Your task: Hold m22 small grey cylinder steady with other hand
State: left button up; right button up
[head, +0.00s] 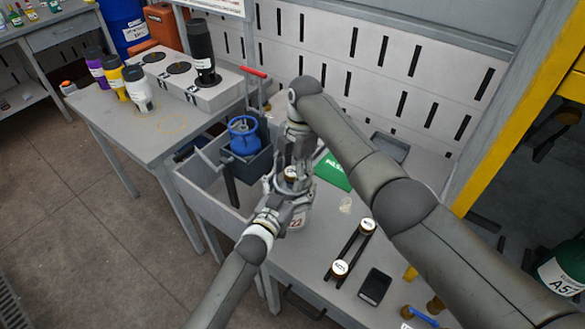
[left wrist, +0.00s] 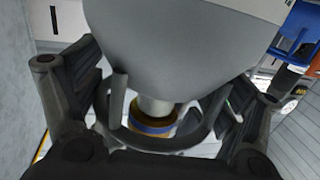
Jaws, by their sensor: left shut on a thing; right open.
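The m22 small grey cylinder (head: 297,221) stands on the grey workbench, with "22" in red on its side. Its top (head: 291,173) shows among the gripper parts; much of its body is hidden. My left gripper (head: 279,205) comes in from the front left and is shut on the cylinder. In the left wrist view the fingers of my left gripper (left wrist: 160,85) lie on both sides of the large grey body (left wrist: 170,50), near its narrow neck and gold-and-blue cap (left wrist: 153,127). My right gripper (head: 291,160) is open above the cylinder, close around its top; I cannot tell whether it touches.
A blue cylinder (head: 243,135) sits in a dark holder left of the grippers. Two capped posts (head: 353,248), a black box (head: 375,286) and a green sheet (head: 332,171) lie to the right. A side table (head: 115,133) with several cylinders stands at left. A slotted panel (head: 380,60) rises behind.

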pick_arm(q)
jog(key=shift+s+d, duration=0.1)
pick_arm(e)
jog(key=shift+s+d+f, duration=0.15)
jog(key=shift+f, duration=0.25)
jog(key=shift+c, duration=0.5)
pick_arm(q)
jog(key=shift+r, duration=0.1)
pick_arm(e)
jog(key=shift+s, duration=0.1)
jog(key=c, duration=1.1)
pick_arm(q)
jog(key=shift+r, duration=0.1)
pick_arm(e)
jog(key=m, duration=0.5)
jog(key=shift+t, duration=0.3)
jog(key=shift+m, duration=0.5)
pick_arm(q)
jog(key=shift+d+r, duration=0.1)
jog(key=shift+r, duration=0.05)
pick_arm(e)
jog(key=m, duration=0.4)
jog(key=shift+m+t, duration=0.3)
jog(key=shift+t, duration=0.1)
jog(key=shift+m, duration=0.7)
